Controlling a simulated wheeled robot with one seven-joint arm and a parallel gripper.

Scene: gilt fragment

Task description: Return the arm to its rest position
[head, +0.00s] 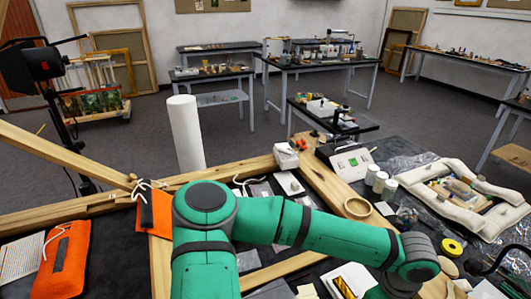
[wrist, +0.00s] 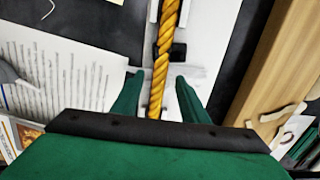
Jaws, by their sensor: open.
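My green arm (head: 330,232) reaches across the front of the head view from left to right, with its wrist joint at the lower right. My gripper (wrist: 158,88) shows in the wrist view, its two green fingers apart. A twisted golden rod, the gilt fragment (wrist: 164,60), runs up the picture between the fingers, with a visible gap on each side. It lies over a white sheet and a small black block (wrist: 178,52). Its lower end is hidden behind my gripper's body. I cannot make out the gripper's fingers or the fragment in the head view.
Wooden beams (head: 320,185) frame the worktable. Near my arm are a wooden ring (head: 357,207), white jars (head: 380,182), a padded white frame (head: 505,216), yellow tape (head: 451,246) and an orange pouch (head: 65,262). A white roll (head: 187,135) stands upright behind.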

